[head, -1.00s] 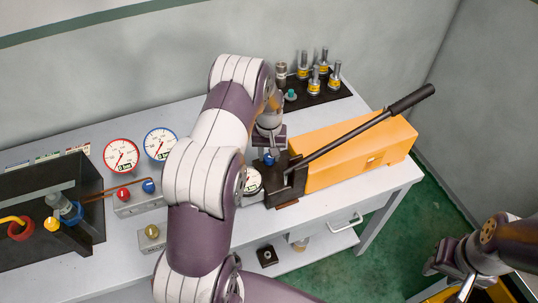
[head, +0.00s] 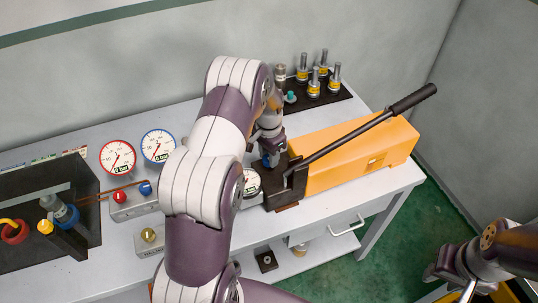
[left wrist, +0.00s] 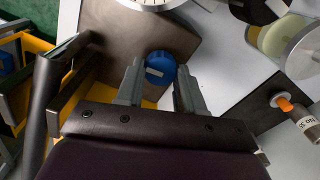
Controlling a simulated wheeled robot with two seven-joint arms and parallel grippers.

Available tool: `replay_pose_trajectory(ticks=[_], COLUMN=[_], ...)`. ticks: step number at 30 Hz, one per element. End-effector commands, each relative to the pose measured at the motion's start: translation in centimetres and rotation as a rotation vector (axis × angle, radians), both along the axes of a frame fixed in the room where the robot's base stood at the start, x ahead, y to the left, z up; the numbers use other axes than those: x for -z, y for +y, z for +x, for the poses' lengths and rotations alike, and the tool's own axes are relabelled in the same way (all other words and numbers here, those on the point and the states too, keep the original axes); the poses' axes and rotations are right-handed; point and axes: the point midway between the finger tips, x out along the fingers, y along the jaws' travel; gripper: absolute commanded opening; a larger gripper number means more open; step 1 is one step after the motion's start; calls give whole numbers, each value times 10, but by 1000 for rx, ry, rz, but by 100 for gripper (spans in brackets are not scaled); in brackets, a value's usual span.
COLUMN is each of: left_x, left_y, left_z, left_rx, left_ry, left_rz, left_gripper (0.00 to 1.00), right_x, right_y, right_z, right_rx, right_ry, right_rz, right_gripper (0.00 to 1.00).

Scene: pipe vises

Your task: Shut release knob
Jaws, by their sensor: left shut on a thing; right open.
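The blue round release knob (left wrist: 160,67) sits on the dark block of the hand pump, with a pale mark on its face. In the head view, the knob (head: 267,160) is partly hidden by my left gripper (head: 269,154), which comes down on it from above. In the left wrist view my left gripper (left wrist: 159,82) has one grey finger on each side of the knob, shut on it. The orange pump (head: 340,155) has a long black lever rising to the right. My right gripper (head: 467,289) is open and empty at the lower right, away from the table.
Two gauges, red-rimmed (head: 118,158) and blue-rimmed (head: 158,145), stand on the left of the table. A white gauge (head: 251,182) sits beside the pump. Several metal fittings stand on a black mat (head: 340,92) behind. The pump lever (head: 350,138) rises close to my left gripper.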

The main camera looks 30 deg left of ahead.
Motion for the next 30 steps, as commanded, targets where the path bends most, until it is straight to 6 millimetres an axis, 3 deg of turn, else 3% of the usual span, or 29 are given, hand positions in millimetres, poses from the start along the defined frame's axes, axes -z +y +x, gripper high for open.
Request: replay_pose_trajectory(ticks=[23,24,26,30], left_x=[-4,-4,-4,-2], left_y=[1,1,1,1], left_z=[3,3,3,2], left_rx=[99,99,98,98], left_ry=[-9,-9,-9,-5], left_rz=[4,4,4,2], left_gripper=[7,44,63,63], right_x=[1,1,1,2], right_y=[0,0,0,0], right_z=[0,0,0,0], right_rx=[0,0,0,0], right_ry=[0,0,0,0], right_rz=[0,0,0,0], right_gripper=[43,43,43,43])
